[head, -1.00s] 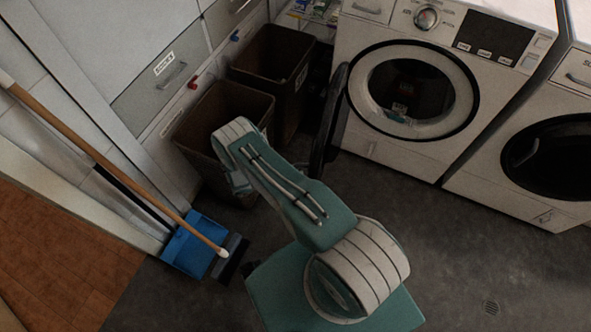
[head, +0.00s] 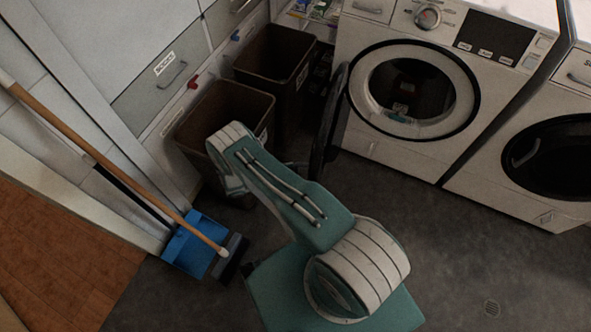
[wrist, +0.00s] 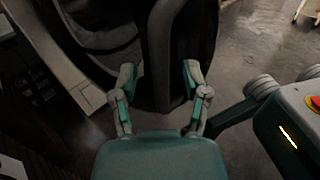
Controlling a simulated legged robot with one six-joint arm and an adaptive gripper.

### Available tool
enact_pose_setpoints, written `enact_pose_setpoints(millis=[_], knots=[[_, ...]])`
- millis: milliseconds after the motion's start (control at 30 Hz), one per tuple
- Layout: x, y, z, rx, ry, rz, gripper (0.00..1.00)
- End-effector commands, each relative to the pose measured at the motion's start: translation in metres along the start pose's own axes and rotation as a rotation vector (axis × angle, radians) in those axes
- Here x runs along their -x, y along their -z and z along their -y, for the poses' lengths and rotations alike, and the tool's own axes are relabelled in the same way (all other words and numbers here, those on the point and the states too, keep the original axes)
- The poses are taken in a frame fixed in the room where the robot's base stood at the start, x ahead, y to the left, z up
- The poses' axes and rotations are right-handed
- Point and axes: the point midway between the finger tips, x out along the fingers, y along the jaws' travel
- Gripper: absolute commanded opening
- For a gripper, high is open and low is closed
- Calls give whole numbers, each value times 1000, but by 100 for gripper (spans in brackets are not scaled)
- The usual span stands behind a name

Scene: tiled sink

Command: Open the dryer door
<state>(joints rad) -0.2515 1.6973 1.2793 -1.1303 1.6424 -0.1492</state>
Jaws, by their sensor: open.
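A white front-loading machine (head: 385,155) at the upper middle of the head view has its round door (head: 329,120) swung wide open to the left, seen nearly edge-on. Its round opening (head: 408,92) is uncovered. A second white machine (head: 490,195) on the right has a dark round door (head: 555,158) that is shut. I cannot tell which is the dryer. In the wrist view, my gripper (wrist: 160,86) is open, fingers apart, with the dark rim of a door (wrist: 165,55) just beyond and between them. Contact is unclear. The head view does not clearly show my gripper.
Two brown bins (head: 225,120) (head: 275,75) stand left of the open door, against grey drawers (head: 150,90). A broom (head: 110,165) and blue dustpan (head: 193,243) are at the left. Dark floor (head: 460,260) is free at the lower right.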

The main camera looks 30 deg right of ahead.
Motion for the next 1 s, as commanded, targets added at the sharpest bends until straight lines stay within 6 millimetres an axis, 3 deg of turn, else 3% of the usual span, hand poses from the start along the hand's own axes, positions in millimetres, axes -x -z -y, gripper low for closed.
enact_pose_setpoints(millis=[200, 400, 600, 833, 867, 900, 1000], knots=[[48, 1, 0, -1, -5, -1, 60], [84, 1, 0, -1, -3, -1, 60], [99, 2, 0, 1, -1, 0, 60], [100, 1, 0, 2, 0, 0, 60], [100, 1, 0, 2, 0, 0, 55], [100, 1, 0, 2, 0, 0, 37], [100, 1, 0, 2, 0, 0, 0]])
